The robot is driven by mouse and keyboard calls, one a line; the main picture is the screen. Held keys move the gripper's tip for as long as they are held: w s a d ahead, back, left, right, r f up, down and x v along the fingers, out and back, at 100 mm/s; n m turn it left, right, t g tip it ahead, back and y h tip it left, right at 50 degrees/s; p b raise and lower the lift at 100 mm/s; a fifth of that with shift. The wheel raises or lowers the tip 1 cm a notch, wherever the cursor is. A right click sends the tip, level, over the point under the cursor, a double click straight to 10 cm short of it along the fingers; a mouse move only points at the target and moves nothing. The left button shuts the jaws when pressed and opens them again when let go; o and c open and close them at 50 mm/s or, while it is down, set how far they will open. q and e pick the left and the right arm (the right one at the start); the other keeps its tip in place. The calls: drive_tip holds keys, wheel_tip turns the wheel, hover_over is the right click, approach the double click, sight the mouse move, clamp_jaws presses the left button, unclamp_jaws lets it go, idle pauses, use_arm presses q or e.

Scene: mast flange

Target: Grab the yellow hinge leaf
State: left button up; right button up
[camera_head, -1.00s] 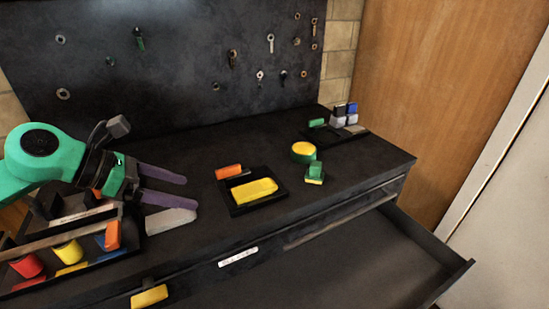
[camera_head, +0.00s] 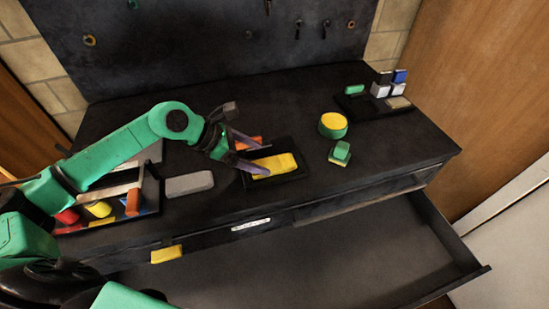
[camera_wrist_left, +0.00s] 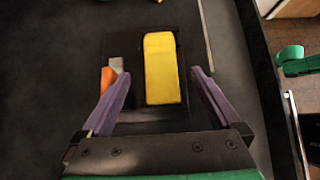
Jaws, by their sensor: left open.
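The yellow hinge leaf (camera_head: 273,165) lies in a small black tray (camera_head: 300,172) on the dark bench top. It also shows in the left wrist view (camera_wrist_left: 161,68), upright in the picture between the two purple fingers. My left gripper (camera_head: 254,154) is open and empty, just above the tray's left part, its fingertips close to the leaf's left end. In the left wrist view my left gripper (camera_wrist_left: 160,85) has a finger on each side of the leaf, with gaps on both sides. I cannot tell its exact height above the leaf. My right gripper is not in view.
An orange piece (camera_head: 248,142) lies right behind the gripper. A grey block (camera_head: 189,183) lies left of the tray. A round yellow-green piece (camera_head: 333,125) and a green-yellow block (camera_head: 340,152) stand to the right. An open drawer (camera_head: 400,245) juts out in front.

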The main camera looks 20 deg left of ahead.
sight(275, 162)
use_arm(q)
drive_tip(key=p+x, duration=0.1)
drive_tip(key=x, duration=0.1)
drive_tip(key=p+x, duration=0.1)
drive_tip(key=x, duration=0.1)
drive_tip(key=shift+d+r, duration=0.15)
drive_tip(key=shift+d, duration=0.1)
drive_tip(key=shift+w+d+f, duration=0.15)
drive_tip(key=shift+w+f, duration=0.1)
drive_tip(key=shift+f, duration=0.2)
drive_tip(key=shift+s+r, duration=0.1)
drive_tip(key=c, duration=1.5)
clamp_jaws()
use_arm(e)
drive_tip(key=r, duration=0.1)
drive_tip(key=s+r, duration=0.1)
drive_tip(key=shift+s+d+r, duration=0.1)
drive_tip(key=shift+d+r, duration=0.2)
